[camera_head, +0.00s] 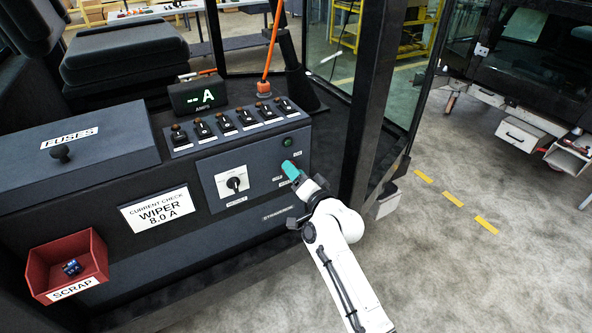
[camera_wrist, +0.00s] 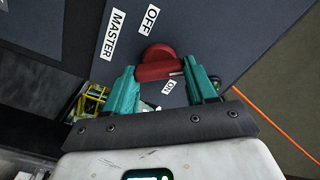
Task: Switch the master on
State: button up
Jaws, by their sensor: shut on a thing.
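The master switch is a red rotary knob (camera_wrist: 155,68) on the dark panel in the wrist view. A MASTER label (camera_wrist: 114,34) and an OFF label (camera_wrist: 151,19) sit above it, and an ON label (camera_wrist: 168,87) sits just below it. My gripper (camera_wrist: 160,73) has its teal fingers on either side of the knob's bar and is shut on it. A pale line shows on the knob near the right finger; I cannot tell surely which label it points to. In the head view my gripper (camera_head: 291,170) is at the panel's right end and hides the knob.
A rotary selector (camera_head: 233,183) on a pale plate is left of my gripper. Several toggle switches (camera_head: 223,121) and an ammeter (camera_head: 197,95) stand above. A red scrap bin (camera_head: 93,262) hangs at lower left. A black cab post (camera_head: 372,100) rises close to my arm's right.

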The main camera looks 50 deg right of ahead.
jog(key=shift+d+f+m+p, duration=0.1)
jog(key=shift+m+p, duration=0.6)
jog(key=shift+m, duration=1.15)
jog(key=shift+f+m+p, duration=0.1)
jog(key=shift+m+p, duration=0.6)
jog(key=shift+m, duration=1.15)
jog(key=o, duration=1)
jog(key=shift+o, duration=0.2)
jog(key=v, duration=1.1)
jog(key=shift+w, duration=0.1)
